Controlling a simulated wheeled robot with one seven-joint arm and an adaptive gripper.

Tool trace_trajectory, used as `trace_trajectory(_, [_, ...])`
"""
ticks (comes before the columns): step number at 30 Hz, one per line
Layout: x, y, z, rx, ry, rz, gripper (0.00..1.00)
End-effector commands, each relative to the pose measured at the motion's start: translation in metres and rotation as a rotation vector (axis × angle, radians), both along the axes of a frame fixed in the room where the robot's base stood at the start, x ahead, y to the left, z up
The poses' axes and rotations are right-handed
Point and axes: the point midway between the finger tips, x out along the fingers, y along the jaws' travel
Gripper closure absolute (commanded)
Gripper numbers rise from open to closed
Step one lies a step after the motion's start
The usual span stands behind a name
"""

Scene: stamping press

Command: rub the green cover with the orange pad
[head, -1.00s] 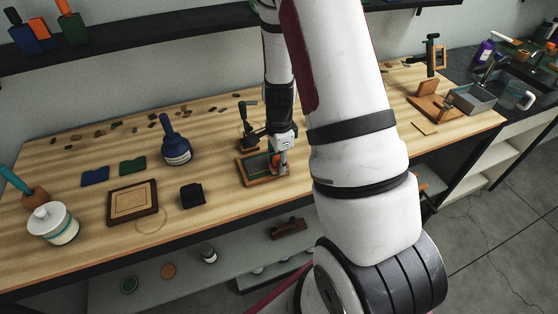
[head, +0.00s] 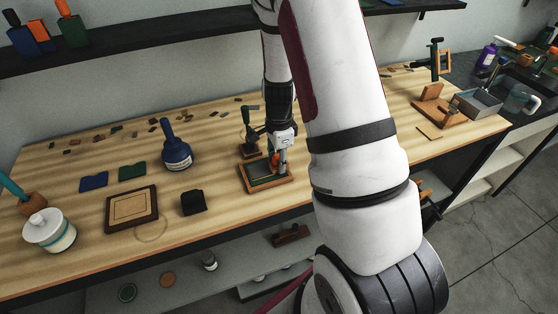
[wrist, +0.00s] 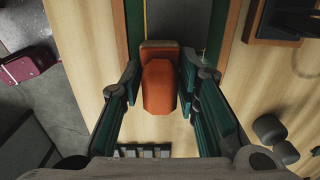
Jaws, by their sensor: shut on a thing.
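My gripper (wrist: 158,88) is shut on the orange pad (wrist: 160,84), which sits upright between its dark fingers in the wrist view. In the head view my gripper (head: 278,164) is over a wood-rimmed tray (head: 268,188), and only a bit of the orange pad (head: 275,160) shows. A dark green cover (head: 261,174) lies inside the tray. In the wrist view the green cover (wrist: 134,25) shows beside the pad's far end. I cannot tell whether the pad touches it.
A dark stamping press (head: 249,135) stands just behind the tray.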

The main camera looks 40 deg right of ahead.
Motion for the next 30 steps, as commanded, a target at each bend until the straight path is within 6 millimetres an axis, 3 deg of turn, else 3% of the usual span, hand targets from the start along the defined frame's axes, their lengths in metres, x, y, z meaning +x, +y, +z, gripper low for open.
trace_trajectory(18, [0.028,-0.008,-0.001,-0.002,-0.003,0.000,0.93])
trace_trajectory(30, [0.029,-0.008,0.000,0.000,-0.001,-0.001,0.93])
